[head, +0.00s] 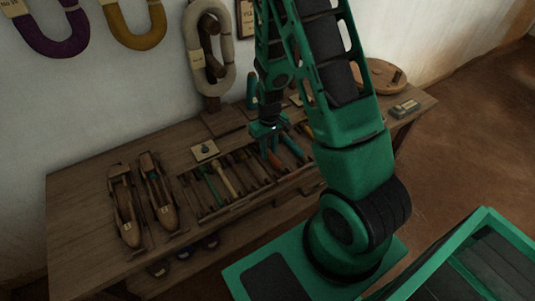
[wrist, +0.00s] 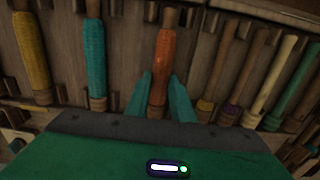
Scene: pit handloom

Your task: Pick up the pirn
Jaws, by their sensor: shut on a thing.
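An orange pirn (wrist: 163,55) stands between the two green fingers of my gripper (wrist: 163,92) in the wrist view. The fingers are closed on it near its wooden end, one on each side. In the head view my gripper (head: 267,148) points down at the slotted rack on the bench, and a bit of the orange pirn (head: 274,160) shows beneath it. The pirn lies in line with the rack slots; I cannot tell whether it is clear of them.
A teal pirn (wrist: 95,55) and a yellow pirn (wrist: 32,55) lie left of it in the wrist view, with several mostly bare ones to the right. Two wooden shuttles (head: 126,207) lie on the bench's left. Yarn hanks (head: 210,50) hang on the wall behind.

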